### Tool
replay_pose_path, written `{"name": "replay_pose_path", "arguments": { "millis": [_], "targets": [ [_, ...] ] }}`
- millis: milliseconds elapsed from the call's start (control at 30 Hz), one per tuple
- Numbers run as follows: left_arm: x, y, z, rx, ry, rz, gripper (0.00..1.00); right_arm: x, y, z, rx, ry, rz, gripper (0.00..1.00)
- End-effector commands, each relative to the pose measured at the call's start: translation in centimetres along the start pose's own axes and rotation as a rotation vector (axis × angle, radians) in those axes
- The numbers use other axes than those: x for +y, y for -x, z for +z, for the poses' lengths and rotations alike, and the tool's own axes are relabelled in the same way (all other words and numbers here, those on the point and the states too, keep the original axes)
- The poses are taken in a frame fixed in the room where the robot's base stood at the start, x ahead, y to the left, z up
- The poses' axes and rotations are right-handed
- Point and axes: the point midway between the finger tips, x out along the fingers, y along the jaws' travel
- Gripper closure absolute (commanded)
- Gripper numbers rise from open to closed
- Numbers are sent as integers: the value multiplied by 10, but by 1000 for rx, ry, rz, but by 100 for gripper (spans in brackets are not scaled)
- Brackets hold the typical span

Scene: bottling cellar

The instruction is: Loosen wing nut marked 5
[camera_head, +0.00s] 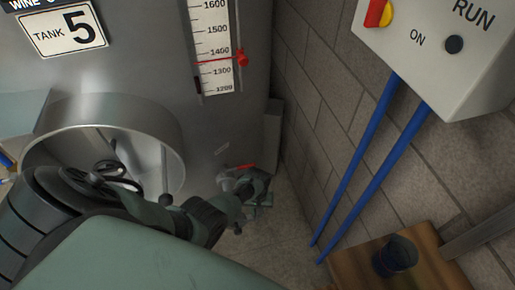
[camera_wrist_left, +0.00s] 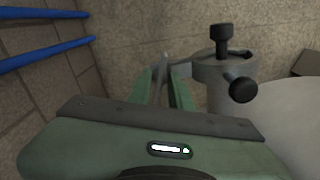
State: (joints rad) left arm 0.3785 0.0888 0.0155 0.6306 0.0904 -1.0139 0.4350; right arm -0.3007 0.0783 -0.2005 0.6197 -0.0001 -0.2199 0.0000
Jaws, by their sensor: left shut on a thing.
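My left gripper (camera_wrist_left: 164,75) shows in the left wrist view with its two green fingers close together. It is shut on a thin grey piece (camera_wrist_left: 163,62) that is mostly hidden between the fingers. I cannot read any mark on it, so I cannot tell whether it is the wing nut marked 5. A grey cylindrical fitting (camera_wrist_left: 212,69) with black knobs (camera_wrist_left: 240,89) stands just right of the fingers. In the head view my left arm reaches in from the lower left, in front of the tank (camera_head: 150,50) labelled 5. My right gripper is not in view.
A round steel collar (camera_head: 120,110) juts from the tank at left. A level scale (camera_head: 213,50) is on the tank. Blue pipes (camera_head: 360,155) run down the block wall from a switch box (camera_head: 440,50). A dark cup (camera_head: 396,257) stands on a wooden surface (camera_head: 440,270) at lower right.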

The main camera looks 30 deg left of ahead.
Motion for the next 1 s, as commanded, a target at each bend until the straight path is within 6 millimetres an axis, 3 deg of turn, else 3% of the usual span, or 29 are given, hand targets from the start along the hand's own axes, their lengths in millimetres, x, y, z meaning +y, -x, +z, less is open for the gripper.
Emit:
{"name": "replay_pose_path", "arguments": {
  "millis": [500,1000],
  "targets": [
    [0,1,-1,1,307,1,100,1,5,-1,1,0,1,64],
    [0,0,-1,1,351,1,100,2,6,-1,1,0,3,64]
  ]
}}
